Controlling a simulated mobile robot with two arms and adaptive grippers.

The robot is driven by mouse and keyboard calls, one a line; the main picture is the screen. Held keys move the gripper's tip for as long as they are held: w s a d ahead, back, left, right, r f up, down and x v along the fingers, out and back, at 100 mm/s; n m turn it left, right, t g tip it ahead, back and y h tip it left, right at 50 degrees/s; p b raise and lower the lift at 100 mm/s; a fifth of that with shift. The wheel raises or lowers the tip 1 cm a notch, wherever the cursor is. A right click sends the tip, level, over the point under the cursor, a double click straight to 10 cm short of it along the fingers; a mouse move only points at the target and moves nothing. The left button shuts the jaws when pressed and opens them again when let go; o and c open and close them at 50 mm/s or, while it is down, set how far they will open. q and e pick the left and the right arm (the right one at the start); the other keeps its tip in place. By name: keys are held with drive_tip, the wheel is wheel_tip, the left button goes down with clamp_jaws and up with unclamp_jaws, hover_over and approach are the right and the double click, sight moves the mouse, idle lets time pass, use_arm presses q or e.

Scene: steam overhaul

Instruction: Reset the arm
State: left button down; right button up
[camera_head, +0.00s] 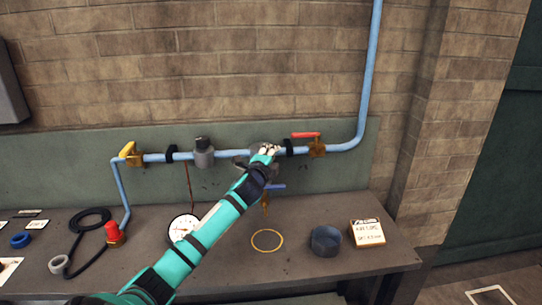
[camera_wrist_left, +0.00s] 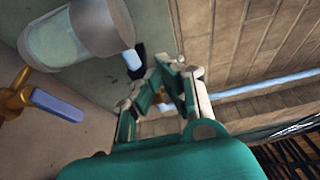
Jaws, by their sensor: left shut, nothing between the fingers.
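My left arm reaches up from the bottom left in the head view. Its gripper (camera_head: 266,152) is in front of the blue pipe on the wall, near the middle of the pipe run. In the left wrist view the gripper (camera_wrist_left: 172,66) has its fingers closed together with nothing between them. A grey cylindrical fitting with a clear bowl (camera_wrist_left: 75,33) is close beside the fingers. A brass valve with a blue handle (camera_wrist_left: 50,103) is at the left of that view. My right gripper is in neither view.
The bench holds a gauge (camera_head: 183,227), a yellow ring (camera_head: 267,240), a dark cup (camera_head: 326,241), a labelled box (camera_head: 368,233) and a black hose (camera_head: 90,219).

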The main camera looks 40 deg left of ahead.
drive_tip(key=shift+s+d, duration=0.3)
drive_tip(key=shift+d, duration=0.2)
